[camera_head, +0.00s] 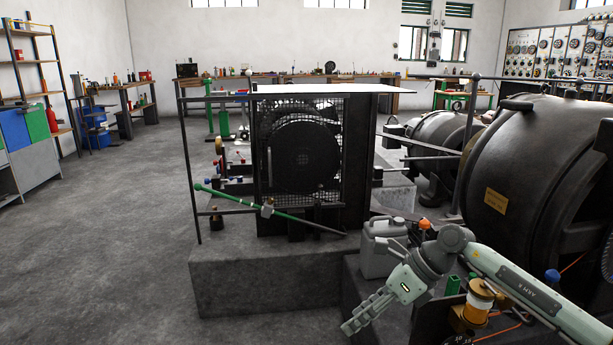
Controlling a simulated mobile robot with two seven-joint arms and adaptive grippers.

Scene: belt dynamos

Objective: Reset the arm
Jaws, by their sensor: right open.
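My left gripper and left arm are not in view.
A dark machine with a mesh guard (300,155) stands on a concrete plinth (262,280), with a long green rod (285,217) slanting across its front. A grey canister (380,245) and an amber glass cup (477,302) are close to my right arm. Open floor (110,240) lies left.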

